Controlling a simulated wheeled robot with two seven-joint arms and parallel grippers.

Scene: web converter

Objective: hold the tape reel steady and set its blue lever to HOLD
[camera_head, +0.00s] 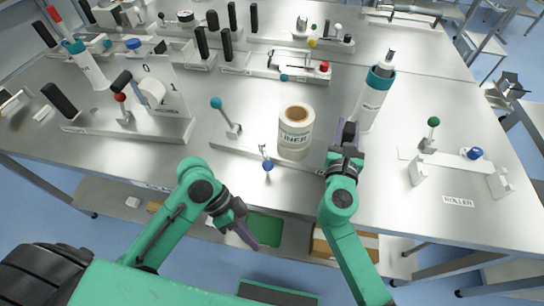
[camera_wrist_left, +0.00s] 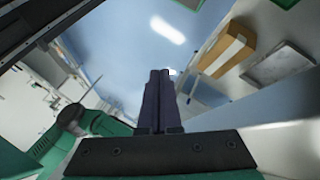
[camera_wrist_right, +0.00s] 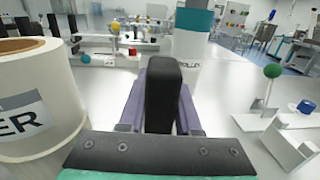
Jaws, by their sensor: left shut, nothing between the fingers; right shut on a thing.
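No HOLD mark is readable. My right gripper (camera_head: 346,143) is shut on an upright black handle (camera_wrist_right: 163,92) to the right of the roll. My left gripper (camera_head: 246,236) is shut and empty, below the table's front edge; its closed fingers fill the middle of the left wrist view (camera_wrist_left: 160,100).
A white cylinder with teal bands (camera_head: 373,98) stands just beyond my right gripper. A station with a green-ball lever (camera_head: 434,121) and "ROLLER" label is at the right. A white panel with a red-ball lever (camera_head: 121,98) is at the left.

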